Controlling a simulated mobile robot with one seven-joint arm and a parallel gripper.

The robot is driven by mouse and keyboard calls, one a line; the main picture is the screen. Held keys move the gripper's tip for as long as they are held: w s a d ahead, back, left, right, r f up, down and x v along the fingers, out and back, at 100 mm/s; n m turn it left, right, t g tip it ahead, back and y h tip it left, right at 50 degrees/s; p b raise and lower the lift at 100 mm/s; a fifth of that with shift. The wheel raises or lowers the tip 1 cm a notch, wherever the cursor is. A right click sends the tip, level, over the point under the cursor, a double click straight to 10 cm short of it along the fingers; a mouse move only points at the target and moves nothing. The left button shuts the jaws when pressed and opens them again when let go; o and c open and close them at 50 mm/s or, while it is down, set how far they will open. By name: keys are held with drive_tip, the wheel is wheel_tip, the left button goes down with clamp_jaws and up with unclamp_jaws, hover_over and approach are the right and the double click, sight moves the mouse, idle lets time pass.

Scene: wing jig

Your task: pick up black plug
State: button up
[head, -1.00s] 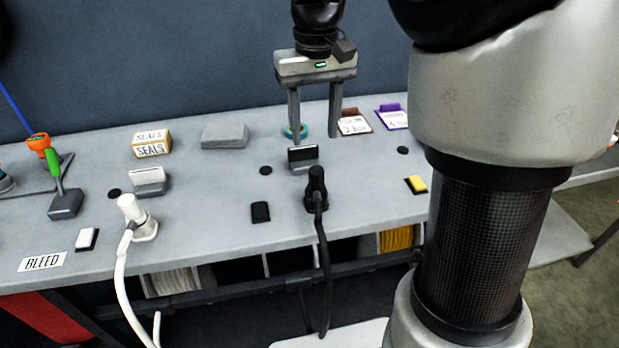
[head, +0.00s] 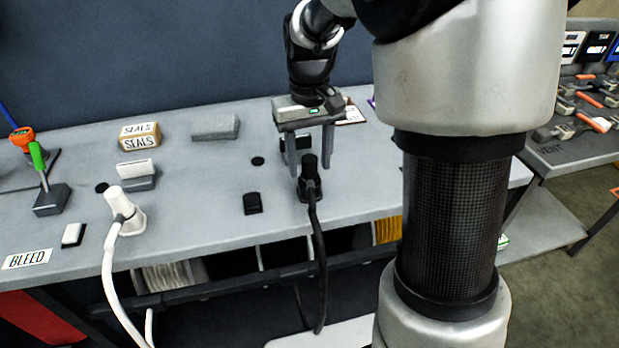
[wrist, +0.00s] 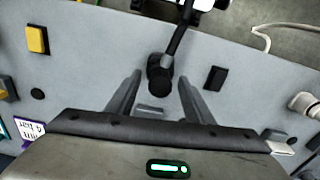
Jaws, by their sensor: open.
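The black plug (head: 310,178) stands upright on the grey bench, with its black cable running down over the front edge. In the wrist view the plug (wrist: 159,78) shows from above, near the gap between the fingertips, with its cable leading toward the top. My gripper (head: 310,171) is open, its two fingers pointing down just behind the plug, one toward each side. In the wrist view my gripper (wrist: 160,84) has nothing between its fingers that I can see being held. A small grey holder (wrist: 150,108) lies between the fingers.
A white plug (head: 126,212) with a white cable stands to the left. A black switch (head: 252,203) sits just left of the black plug. A yellow switch (wrist: 37,39) shows in the wrist view. A SEALS box (head: 139,136) and grey block (head: 215,127) are farther back.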

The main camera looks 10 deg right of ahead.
drive_tip(key=c, duration=1.1)
wheel_tip(320, 180, up, 10)
drive_tip(key=shift+r+p, duration=0.1)
drive_tip(key=shift+p, duration=1.1)
drive_tip(key=shift+r+p, duration=1.4)
drive_tip(key=shift+r, duration=0.1)
drive_tip(key=shift+p, duration=0.7)
